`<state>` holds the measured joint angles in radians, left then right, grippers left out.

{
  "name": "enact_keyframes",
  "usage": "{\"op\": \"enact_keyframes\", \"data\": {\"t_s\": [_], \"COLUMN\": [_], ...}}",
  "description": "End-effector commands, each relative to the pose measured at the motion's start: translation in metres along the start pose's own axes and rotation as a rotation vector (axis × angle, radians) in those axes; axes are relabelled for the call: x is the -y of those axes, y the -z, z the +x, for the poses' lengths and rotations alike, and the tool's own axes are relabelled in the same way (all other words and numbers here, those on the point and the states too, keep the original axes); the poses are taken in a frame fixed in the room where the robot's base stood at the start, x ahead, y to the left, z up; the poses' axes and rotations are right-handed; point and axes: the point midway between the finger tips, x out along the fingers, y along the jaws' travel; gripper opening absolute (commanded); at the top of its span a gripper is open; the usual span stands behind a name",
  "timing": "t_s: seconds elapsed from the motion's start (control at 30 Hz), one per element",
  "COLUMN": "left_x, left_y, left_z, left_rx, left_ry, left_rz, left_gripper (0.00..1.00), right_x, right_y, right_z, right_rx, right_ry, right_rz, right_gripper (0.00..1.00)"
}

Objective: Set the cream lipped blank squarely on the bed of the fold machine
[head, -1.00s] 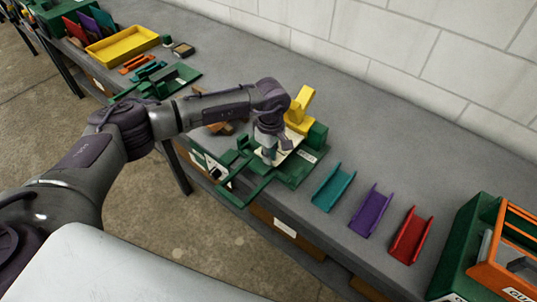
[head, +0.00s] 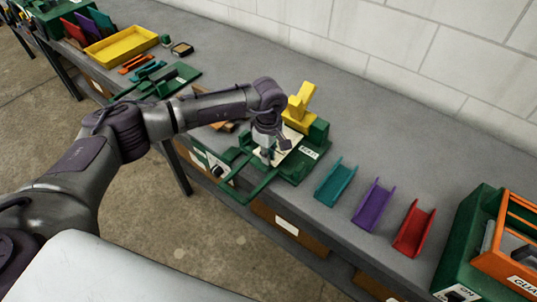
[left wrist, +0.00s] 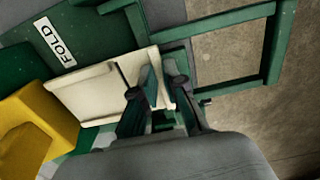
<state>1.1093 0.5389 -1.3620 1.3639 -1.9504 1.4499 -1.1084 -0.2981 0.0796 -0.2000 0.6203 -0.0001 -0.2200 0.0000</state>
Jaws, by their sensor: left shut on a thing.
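The cream lipped blank (left wrist: 88,92) lies over the green bed of the fold machine (left wrist: 100,22) in the left wrist view, beside the FOLD label. It also shows in the head view (head: 293,141), partly covered by my gripper. My left gripper (left wrist: 153,85) is shut on the blank at its edge nearest the green frame; the fingers hide part of that edge. In the head view the left gripper (head: 266,157) points down over the fold machine (head: 290,174). I cannot tell whether the blank touches the bed. My right gripper is not in view.
A yellow part (head: 300,108) stands at the machine's back. A green frame (left wrist: 272,50) projects from its front. Teal (head: 335,182), purple (head: 372,202) and red (head: 413,228) channels lie to the right, before an orange-and-green guarded machine (head: 475,240). A wall runs behind the bench.

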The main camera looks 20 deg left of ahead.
Motion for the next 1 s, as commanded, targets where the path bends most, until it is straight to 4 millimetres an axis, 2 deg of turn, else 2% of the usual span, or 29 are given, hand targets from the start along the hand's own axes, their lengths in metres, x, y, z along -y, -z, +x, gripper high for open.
{"op": "enact_keyframes", "data": {"t_s": [0.37, 0.4, 0.57, 1.0], "left_x": [0.0019, 0.0019, 0.0018, 0.0014], "left_y": [-0.0003, -0.0003, -0.0004, -0.0002], "left_z": [0.0019, 0.0018, 0.0019, -0.0034], "left_rx": [-0.001, -0.001, 0.0, 0.0], "left_ry": [0.006, 0.006, 0.005, 0.004], "left_rz": [-0.002, -0.002, -0.002, -0.002], "left_gripper": [0.0, 0.12, 0.39, 0.4], "right_x": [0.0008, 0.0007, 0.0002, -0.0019], "right_y": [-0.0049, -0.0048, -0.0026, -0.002], "right_z": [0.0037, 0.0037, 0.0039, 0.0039], "right_rx": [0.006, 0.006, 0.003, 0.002], "right_ry": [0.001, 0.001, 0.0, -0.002], "right_rz": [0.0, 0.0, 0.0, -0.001], "right_gripper": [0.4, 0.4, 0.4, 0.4]}}
